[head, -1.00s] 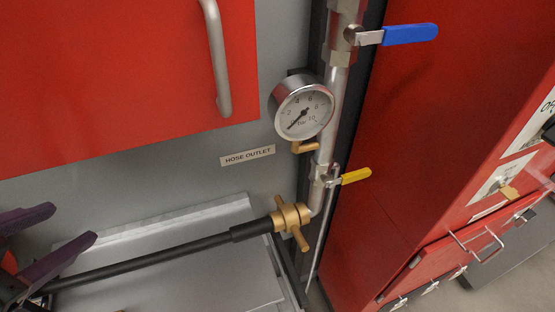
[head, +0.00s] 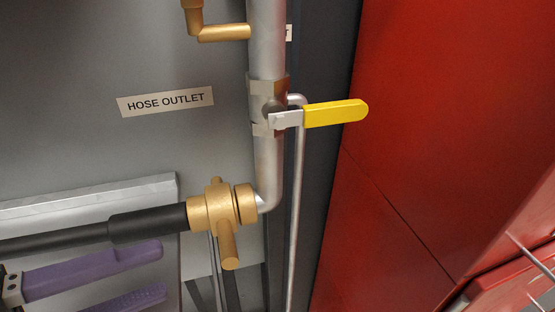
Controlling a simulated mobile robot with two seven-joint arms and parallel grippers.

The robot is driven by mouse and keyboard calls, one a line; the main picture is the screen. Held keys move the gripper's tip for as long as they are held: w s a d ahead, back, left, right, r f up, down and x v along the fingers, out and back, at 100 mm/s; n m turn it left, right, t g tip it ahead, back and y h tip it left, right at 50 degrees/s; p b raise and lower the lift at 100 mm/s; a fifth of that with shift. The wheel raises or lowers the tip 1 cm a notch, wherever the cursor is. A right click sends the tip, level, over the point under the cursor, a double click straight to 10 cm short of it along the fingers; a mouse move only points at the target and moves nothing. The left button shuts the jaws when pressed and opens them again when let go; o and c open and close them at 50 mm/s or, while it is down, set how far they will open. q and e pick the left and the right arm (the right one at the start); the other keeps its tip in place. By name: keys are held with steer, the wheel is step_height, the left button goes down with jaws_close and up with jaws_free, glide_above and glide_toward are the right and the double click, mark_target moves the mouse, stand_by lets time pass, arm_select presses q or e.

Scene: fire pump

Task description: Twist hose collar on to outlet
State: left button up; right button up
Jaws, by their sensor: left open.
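The brass hose collar (head: 213,212) sits at the end of the black hose (head: 85,234), in line with the outlet (head: 265,200) at the pipe's lower bend. Collar and outlet appear to meet, but I cannot tell whether they are threaded together. One collar lug points down toward the viewer and another points up. My left gripper (head: 158,272) has two purple fingers. It is open and empty, below the hose and to the left of the collar, not touching the collar. My right gripper is not in view.
A yellow-handled valve (head: 335,113) is on the vertical pipe (head: 266,55) above the outlet. A thin grey pipe (head: 297,200) runs down beside it. The HOSE OUTLET label (head: 165,101) is on the grey panel. A red cabinet (head: 420,130) stands at right.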

mark_target(226, 242)
arm_select(q)
steer(key=shift+w+d+f, duration=0.1)
steer(key=shift+w+d, duration=0.35)
steer(key=x, duration=0.8)
steer(key=shift+w+d+f+p, duration=0.1)
steer(key=shift+p, duration=0.25)
jaws_close()
stand_by(0.7)
